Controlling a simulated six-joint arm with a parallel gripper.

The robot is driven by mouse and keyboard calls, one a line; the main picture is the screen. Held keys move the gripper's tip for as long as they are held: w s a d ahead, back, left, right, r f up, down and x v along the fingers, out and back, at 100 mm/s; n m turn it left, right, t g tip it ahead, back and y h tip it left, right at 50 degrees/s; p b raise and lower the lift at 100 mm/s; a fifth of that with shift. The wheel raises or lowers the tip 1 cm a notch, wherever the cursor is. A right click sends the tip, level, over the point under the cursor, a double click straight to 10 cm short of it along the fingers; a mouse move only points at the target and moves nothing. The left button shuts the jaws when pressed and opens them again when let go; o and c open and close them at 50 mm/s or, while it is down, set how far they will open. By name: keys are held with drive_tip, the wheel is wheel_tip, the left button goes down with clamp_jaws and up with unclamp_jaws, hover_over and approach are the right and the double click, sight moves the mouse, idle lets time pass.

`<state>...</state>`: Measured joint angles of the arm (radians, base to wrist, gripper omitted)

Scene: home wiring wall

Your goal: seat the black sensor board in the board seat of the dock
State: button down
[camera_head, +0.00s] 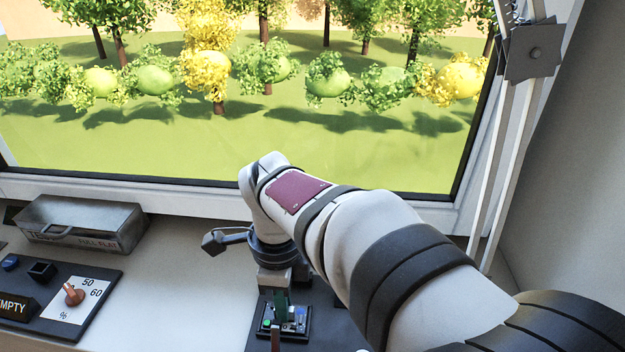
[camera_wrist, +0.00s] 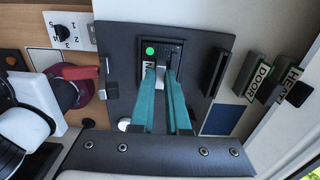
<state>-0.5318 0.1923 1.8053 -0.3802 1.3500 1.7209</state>
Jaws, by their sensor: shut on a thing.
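The dock (camera_head: 264,334) is a dark block with a green dot on the panel below the window. In the wrist view the dock (camera_wrist: 181,44) shows a green dot and a pale label marked N. My gripper (camera_head: 281,308) points down at the dock, and its two teal fingers (camera_wrist: 162,70) reach onto it. The fingers are nearly together, shut on a small dark piece that I take to be the black sensor board. The fingers hide most of the board, and I cannot tell whether it is inside the board seat or just above it.
A grey metal box (camera_head: 80,222) stands to the left on the sill. A dial panel (camera_head: 72,296) with a copper-coloured knob lies at the lower left. In the wrist view, blocks labelled DOOR (camera_wrist: 262,78) and HEAT (camera_wrist: 288,82) stand on the right. A blue patch (camera_wrist: 222,120) is beside the fingers.

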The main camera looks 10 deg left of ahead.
drive_tip(key=shift+f, duration=0.2)
drive_tip(key=c, duration=0.8)
unclamp_jaws()
drive_tip(key=shift+f, duration=0.1)
wheel_tip(320, 180, up, 16)
drive_tip(key=shift+f, duration=0.1)
